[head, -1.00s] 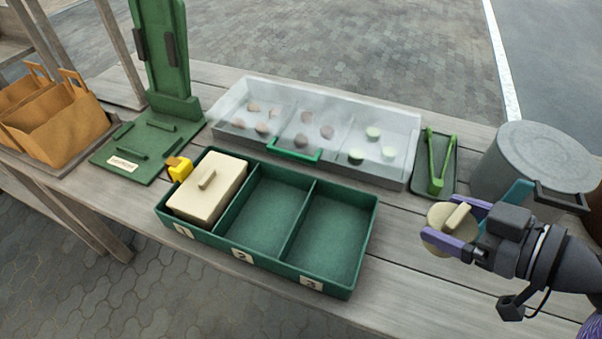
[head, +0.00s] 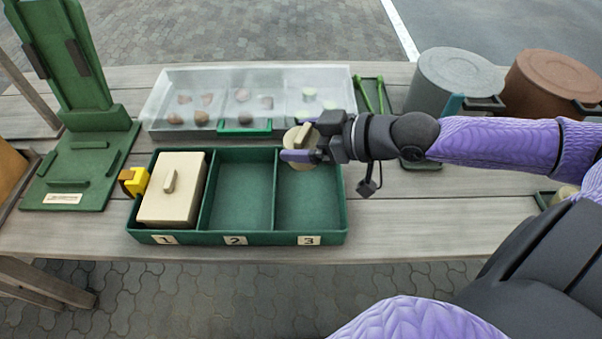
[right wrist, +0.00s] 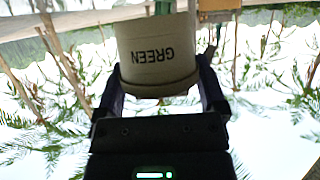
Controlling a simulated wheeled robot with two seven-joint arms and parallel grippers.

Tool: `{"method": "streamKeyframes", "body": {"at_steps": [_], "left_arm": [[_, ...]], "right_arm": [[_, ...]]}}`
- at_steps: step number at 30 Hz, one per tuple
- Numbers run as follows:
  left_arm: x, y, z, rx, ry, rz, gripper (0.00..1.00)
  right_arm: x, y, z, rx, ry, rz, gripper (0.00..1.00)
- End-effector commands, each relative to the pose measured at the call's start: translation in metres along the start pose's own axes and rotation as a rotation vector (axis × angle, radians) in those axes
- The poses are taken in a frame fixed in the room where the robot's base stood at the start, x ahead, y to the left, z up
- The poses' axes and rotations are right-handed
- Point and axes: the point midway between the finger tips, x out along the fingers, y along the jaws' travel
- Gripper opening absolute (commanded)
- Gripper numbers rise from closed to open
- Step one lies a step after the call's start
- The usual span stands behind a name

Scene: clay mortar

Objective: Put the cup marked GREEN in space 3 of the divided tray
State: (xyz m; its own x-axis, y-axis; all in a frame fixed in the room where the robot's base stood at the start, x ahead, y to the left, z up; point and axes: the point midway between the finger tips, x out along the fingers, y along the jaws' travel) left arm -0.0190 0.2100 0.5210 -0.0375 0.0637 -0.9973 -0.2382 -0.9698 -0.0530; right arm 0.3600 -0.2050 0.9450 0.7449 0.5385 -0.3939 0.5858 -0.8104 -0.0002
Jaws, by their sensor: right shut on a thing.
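Space 3 (head: 308,205) and space 2 (head: 240,200) look empty. A beige lidded box (head: 185,203) fills space 1. My left gripper is out of view.
A clear-covered case (head: 165,95) with small round pieces stands behind the tray. Green tongs (head: 368,92), a grey lidded pot (head: 450,80) and a brown pot (head: 555,80) are at the back right. A green stand (head: 85,160) and a yellow object (head: 133,181) are left.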

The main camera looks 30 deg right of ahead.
Motion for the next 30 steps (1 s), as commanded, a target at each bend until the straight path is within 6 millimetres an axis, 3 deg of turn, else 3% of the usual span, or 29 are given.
{"method": "streamKeyframes", "body": {"at_steps": [5,12,18,30], "left_arm": [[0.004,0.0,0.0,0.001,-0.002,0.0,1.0],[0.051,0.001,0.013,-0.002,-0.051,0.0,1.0],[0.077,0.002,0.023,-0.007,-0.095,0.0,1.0],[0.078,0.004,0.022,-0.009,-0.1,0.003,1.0]], "right_arm": [[-0.005,0.004,0.009,0.002,0.006,-0.007,0.31],[0.02,0.005,0.066,0.006,0.005,-0.008,0.31],[0.034,0.005,0.098,0.005,0.007,-0.007,0.31],[0.034,0.004,0.099,0.0,0.011,-0.006,0.31]]}}
